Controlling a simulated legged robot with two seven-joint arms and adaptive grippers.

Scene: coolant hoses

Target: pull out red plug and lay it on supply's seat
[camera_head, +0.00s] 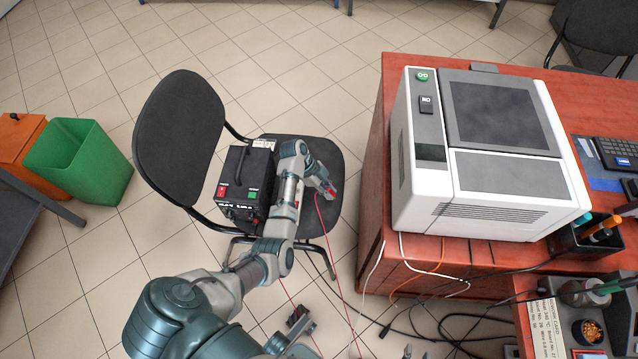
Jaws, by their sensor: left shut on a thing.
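The black supply box (232,183) stands on the dark chair seat (290,229), with a red switch and a green switch on its front. My left arm reaches in front of and over its right side. My left gripper (326,188) is over the right part of the seat, shut on the small red plug (333,193). A thin red lead (337,262) runs down from there toward the floor. Whether the plug touches the seat is hard to tell.
The chair backrest (178,135) rises left of the supply. A red-brown desk (368,220) with a white machine (480,150) stands close on the right. Cables (425,325) hang and lie below it. A green bin (80,160) is at far left.

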